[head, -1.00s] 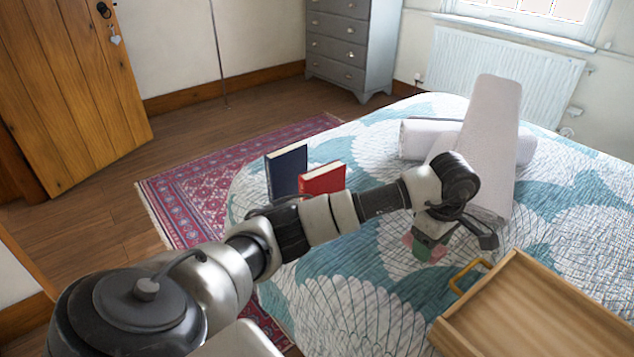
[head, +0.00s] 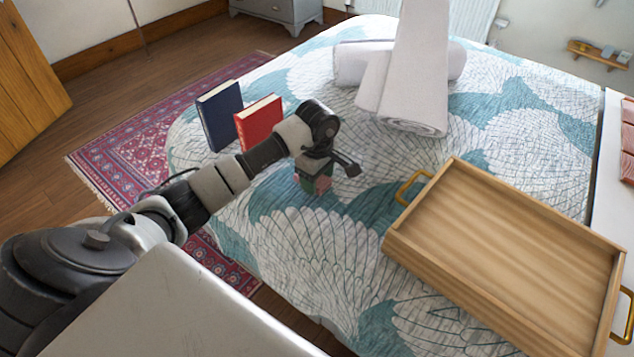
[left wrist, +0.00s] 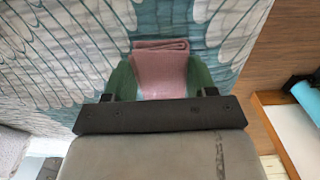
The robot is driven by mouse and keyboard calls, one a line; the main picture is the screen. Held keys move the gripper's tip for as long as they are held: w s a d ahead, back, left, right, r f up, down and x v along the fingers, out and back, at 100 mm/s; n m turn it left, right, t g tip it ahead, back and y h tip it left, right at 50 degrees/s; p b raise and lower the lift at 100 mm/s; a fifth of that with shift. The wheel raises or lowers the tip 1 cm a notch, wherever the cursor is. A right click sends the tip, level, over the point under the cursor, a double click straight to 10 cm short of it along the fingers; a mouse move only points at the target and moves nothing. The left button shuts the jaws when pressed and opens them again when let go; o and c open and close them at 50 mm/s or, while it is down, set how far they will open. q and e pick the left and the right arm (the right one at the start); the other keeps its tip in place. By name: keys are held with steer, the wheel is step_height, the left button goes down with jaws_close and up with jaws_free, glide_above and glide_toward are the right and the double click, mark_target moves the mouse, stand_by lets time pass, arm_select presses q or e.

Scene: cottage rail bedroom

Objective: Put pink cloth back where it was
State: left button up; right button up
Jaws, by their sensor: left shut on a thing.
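The pink cloth (left wrist: 160,70) is folded into a small block. In the left wrist view it sits between the two green fingers of my left gripper (left wrist: 160,88), which is shut on it. In the head view the left gripper (head: 314,184) hangs over the patterned bedspread, left of the wooden tray and right of the red book. Only a little pink of the held cloth shows there, beside the green fingers. More pink folded pieces (head: 628,140) show at the right edge, on a white surface (head: 610,190). My right gripper is not in view.
A wooden tray (head: 393,247) with brass handles lies empty on the bed (head: 310,255). Rolled white towels (head: 415,75) lie behind. A blue book (head: 220,115) and a red book (head: 260,122) stand at the bed's left. A small wall shelf (head: 598,56) is far right.

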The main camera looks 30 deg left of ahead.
arm_select(q)
step_height(320, 180, down, 2)
steer(key=shift+f, duration=0.15)
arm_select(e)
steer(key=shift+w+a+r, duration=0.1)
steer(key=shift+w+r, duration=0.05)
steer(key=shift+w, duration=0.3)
arm_select(q)
steer(key=shift+f, duration=0.1)
steer(key=o, duration=0.9)
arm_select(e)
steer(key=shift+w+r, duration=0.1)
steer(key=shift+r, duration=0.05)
